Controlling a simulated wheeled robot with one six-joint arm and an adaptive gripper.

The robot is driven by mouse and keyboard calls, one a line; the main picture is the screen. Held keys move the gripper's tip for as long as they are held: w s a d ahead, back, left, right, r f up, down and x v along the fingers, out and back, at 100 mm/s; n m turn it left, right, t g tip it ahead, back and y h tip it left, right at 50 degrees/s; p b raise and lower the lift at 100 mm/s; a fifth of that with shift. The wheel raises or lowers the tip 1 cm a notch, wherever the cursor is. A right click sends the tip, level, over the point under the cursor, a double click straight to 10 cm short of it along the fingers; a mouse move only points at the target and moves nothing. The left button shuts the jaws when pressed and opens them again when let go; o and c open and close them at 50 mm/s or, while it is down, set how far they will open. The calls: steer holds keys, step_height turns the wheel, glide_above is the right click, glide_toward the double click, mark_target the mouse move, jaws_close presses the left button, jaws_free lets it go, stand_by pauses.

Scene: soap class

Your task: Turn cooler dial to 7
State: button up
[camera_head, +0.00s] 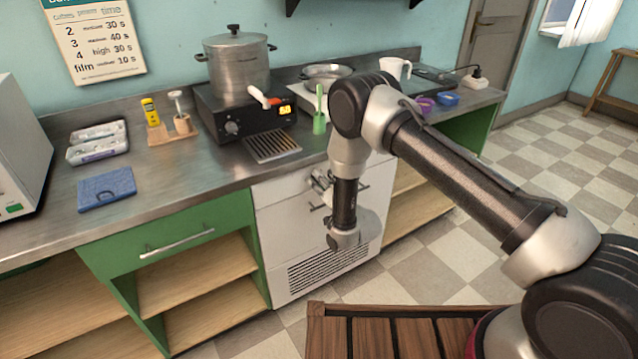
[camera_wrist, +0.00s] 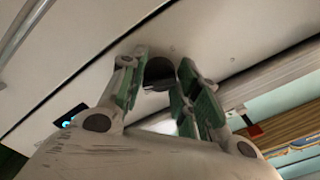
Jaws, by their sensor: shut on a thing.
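The white cooler (camera_head: 283,238) stands under the counter, with a vent grille low on its front. My gripper (camera_head: 320,182) is at the upper part of that front in the head view. In the wrist view my gripper (camera_wrist: 161,92) has its green-padded fingers on either side of a dark round dial (camera_wrist: 158,70) and is shut on it. The dial's numbers and pointer cannot be read. The dial is hidden in the head view by my gripper and arm.
A small dark panel with a blue light (camera_wrist: 70,118) is left of the fingers in the wrist view. The metal counter (camera_head: 215,172) above holds a hot plate (camera_head: 225,118) with a steel pot (camera_head: 237,68). A slatted wooden surface (camera_head: 375,335) is in the foreground.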

steer(key=shift+m, duration=1)
steer(key=o, duration=1)
steer(key=v, duration=1.2)
